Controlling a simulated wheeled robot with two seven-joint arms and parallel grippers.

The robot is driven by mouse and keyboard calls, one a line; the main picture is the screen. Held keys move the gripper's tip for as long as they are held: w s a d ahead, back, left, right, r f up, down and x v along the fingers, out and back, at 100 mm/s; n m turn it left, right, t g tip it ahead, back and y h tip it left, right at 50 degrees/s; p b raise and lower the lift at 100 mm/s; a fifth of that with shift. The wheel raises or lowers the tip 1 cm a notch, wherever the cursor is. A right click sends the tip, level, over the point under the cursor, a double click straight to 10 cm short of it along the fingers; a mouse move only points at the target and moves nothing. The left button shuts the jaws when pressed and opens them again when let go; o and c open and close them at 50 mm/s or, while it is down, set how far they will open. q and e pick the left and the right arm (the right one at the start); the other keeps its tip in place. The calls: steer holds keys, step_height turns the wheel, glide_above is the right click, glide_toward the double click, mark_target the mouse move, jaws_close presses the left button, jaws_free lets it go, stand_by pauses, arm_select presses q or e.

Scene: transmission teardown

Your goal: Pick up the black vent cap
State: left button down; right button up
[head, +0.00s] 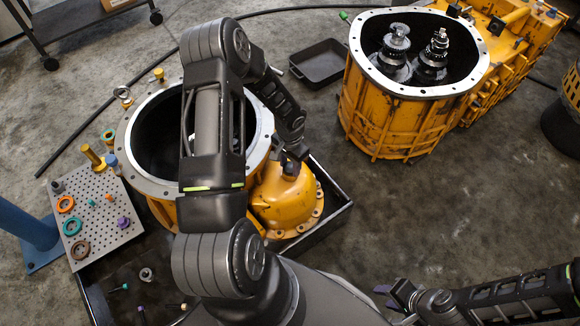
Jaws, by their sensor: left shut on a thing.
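My left arm reaches over the yellow housing, and its left gripper (293,156) points down at the top of the yellow domed cover (284,200). It is shut on a small dark piece (289,168) at the dome's top, which I take to be the black vent cap. The fingers hide most of it, and I cannot tell whether it still touches the dome. My right gripper (387,297) is low at the right, away from the parts. Its fingertips look apart and nothing shows between them.
The open yellow housing (146,188) stands beside the dome, on a black tray (335,205). A perforated plate (97,205) holds coloured rings and small parts. A larger yellow gearbox casing (372,113) stands at the back right, near an empty black bin (320,64).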

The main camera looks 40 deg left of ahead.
mark_target(290, 166)
arm_select(q)
step_height(290, 166, up, 10)
steer(key=p, duration=0.2)
stand_by(0.8)
